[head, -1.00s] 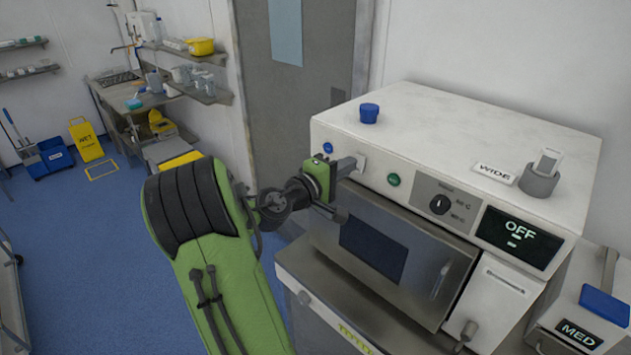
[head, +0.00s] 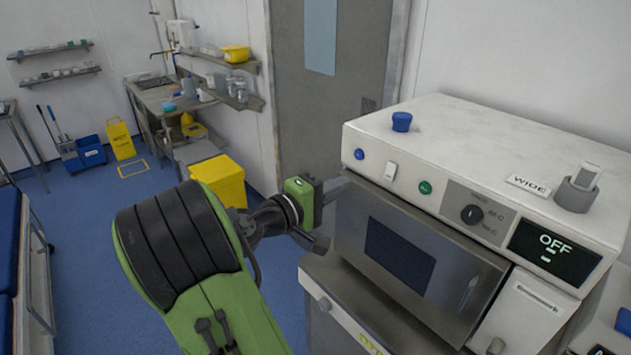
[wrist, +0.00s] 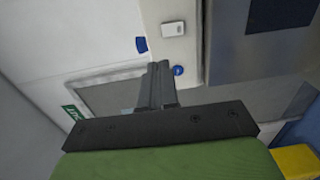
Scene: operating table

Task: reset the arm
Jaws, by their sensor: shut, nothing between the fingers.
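My green arm reaches up from the bottom of the head view. My gripper (head: 338,187) is at the left front corner of the white machine (head: 470,125), beside its upper front edge. In the wrist view the two grey fingers (wrist: 158,82) are together and hold nothing. Behind them lie the machine's white surface, a blue button (wrist: 178,71) and a white switch (wrist: 173,29). I cannot tell whether the fingers touch the machine.
The machine's door (head: 410,245) is shut and its display (head: 553,252) reads OFF. A blue knob (head: 401,121) sits on its top. A yellow bin (head: 222,180) stands behind my arm. Open blue floor (head: 85,225) lies to the left, with a trolley (head: 25,270) at the left edge.

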